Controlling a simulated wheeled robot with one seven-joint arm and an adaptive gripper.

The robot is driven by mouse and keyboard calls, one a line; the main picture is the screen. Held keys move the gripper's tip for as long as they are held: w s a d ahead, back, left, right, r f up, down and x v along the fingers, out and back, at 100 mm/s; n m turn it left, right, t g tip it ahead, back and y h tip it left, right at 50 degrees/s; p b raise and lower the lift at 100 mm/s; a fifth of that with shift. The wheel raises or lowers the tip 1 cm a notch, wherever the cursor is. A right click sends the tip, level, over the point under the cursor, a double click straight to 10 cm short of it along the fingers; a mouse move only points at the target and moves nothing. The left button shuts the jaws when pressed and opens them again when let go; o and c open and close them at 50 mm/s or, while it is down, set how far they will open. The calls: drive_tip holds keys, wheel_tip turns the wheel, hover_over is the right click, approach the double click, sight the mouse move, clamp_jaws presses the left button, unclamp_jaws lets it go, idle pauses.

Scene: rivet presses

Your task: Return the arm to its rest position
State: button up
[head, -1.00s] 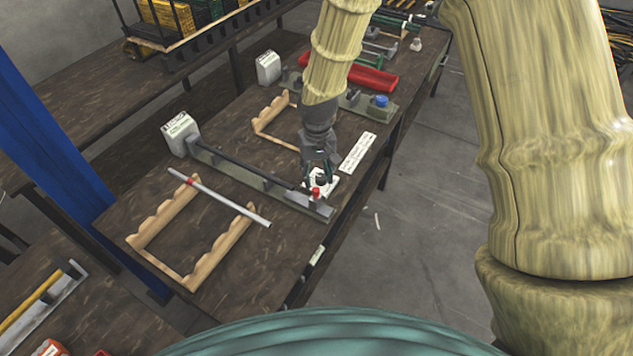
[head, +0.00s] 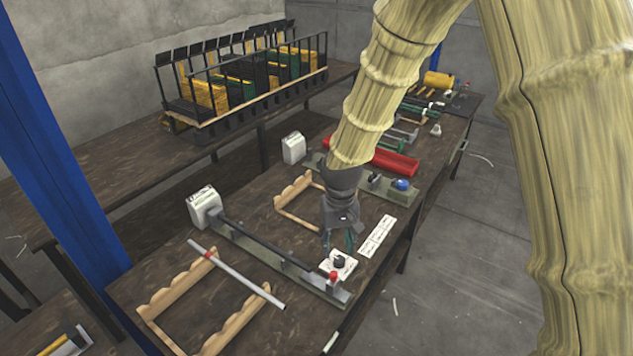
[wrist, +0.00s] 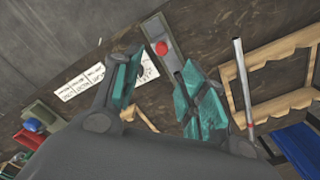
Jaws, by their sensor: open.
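My gripper (head: 341,241) hangs above the near end of the front rivet press (head: 262,245), just behind its red button (head: 333,276). In the wrist view my gripper (wrist: 158,90) has its teal fingers spread apart with nothing between them. The red button (wrist: 162,47) lies beyond the fingers there. A white plate with a dark knob (head: 339,263) is beside the red button, below the fingertips. My arm reaches down from the top of the head view and hides part of the bench behind it.
A grey rod with a red band (head: 235,272) lies across a wooden notched rack (head: 175,287). A white label strip (head: 376,236) lies right of the gripper. Open floor is at right.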

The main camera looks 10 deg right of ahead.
drive_tip(key=s+d+f+y+b, duration=0.1)
drive_tip(key=s+f, duration=0.5)
drive_tip(key=f, duration=0.3)
drive_tip(key=s+d+f, duration=0.2)
drive_tip(key=s+f, duration=0.5)
drive_tip(key=f, duration=0.3)
drive_tip(key=s+d+f, duration=0.2)
drive_tip(key=s+f, duration=0.1)
drive_tip(key=s, duration=0.4)
drive_tip(key=s+d+f, duration=0.2)
drive_tip(key=s+f, duration=0.2)
drive_tip(key=s, duration=0.3)
drive_tip(key=s+d+f+h+b, duration=0.1)
drive_tip(key=s+d+f, duration=0.1)
drive_tip(key=s+f, duration=0.2)
drive_tip(key=s, duration=0.2)
drive_tip(key=shift+s+f+m, duration=0.25)
drive_tip(key=shift+s+m, duration=0.15)
